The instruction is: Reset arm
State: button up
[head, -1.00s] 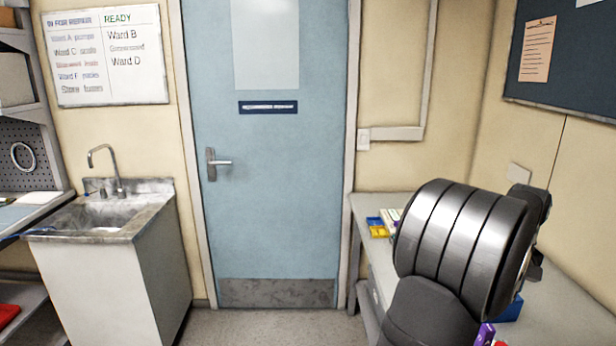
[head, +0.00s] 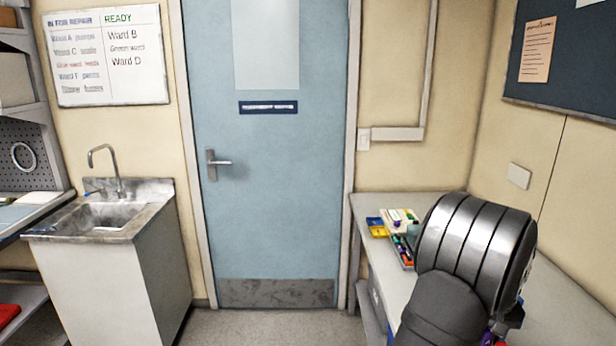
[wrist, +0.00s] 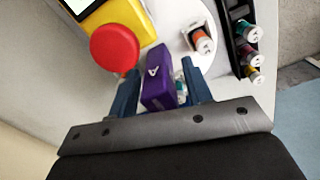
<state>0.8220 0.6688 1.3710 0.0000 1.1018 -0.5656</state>
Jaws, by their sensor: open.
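My gripper (wrist: 160,72) shows in the wrist view with its two blue fingers apart. A purple block (wrist: 156,85) with a white mark appears between the fingers, with gaps at its sides; I cannot tell its height relative to them. A small vial is partly hidden beside the block.
The wrist view shows a yellow device (wrist: 122,14), a red round part (wrist: 115,48), an orange-banded vial (wrist: 201,41) and a black rack (wrist: 229,40) of vials. In the head view, the bench (head: 395,205) carries a yellow-and-blue item (head: 377,227) beside my arm.

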jog(key=m, duration=0.7)
jog(key=shift+m, duration=0.4)
jog(key=m, duration=0.4)
jog(key=shift+m, duration=1.6)
